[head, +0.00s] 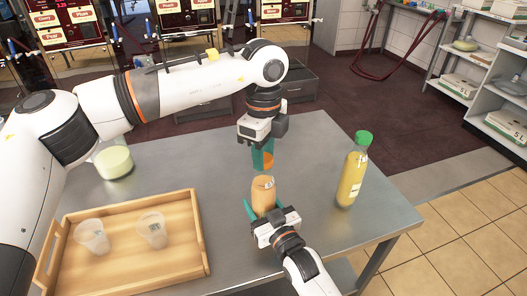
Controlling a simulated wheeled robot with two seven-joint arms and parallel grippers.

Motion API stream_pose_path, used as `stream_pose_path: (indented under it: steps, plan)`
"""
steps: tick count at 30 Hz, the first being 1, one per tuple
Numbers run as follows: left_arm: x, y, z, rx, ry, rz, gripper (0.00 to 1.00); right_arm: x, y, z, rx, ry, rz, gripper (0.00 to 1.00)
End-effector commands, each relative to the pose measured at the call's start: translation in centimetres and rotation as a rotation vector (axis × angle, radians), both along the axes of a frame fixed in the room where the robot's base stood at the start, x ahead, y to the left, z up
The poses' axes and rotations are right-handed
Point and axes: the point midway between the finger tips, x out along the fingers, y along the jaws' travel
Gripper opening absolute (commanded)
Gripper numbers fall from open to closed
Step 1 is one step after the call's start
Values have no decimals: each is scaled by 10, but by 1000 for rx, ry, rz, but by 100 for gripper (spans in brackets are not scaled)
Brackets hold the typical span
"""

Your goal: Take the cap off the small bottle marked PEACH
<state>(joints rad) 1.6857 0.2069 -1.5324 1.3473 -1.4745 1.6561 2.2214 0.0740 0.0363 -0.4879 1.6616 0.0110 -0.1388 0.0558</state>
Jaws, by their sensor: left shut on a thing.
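The small bottle (263,197), peach-orange, stands upright near the table's front edge. Its marking is too small to read. My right gripper (265,208) reaches in from the bottom, with teal fingers on both sides of the bottle's lower part, and seems shut on it. My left gripper (263,160) points down just above the bottle. Its teal fingers are shut on a small orange cap (267,160), partly hidden by a finger. A narrow gap shows between the cap and the bottle's top, which looks uncapped.
A tall yellow bottle with a green cap (352,175) stands to the right on the metal table (335,225). A wooden tray (190,255) with two clear cups (152,230) is at the left front. A pale green-filled container (114,162) stands behind it.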

Motion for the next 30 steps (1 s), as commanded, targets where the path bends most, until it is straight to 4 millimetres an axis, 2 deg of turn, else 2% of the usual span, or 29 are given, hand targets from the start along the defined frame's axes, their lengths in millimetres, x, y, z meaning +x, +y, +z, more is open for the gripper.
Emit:
stream_pose_path:
  steps: [19, 30]
  plan:
    - [0, 0, 1, 0, 0, -8, 7, 0, 0, -2, -2, 4, 0, 0]
    - [0, 0, 12, 0, 0, -8, 7, 0, 0, -2, -2, 4, 0, 0]
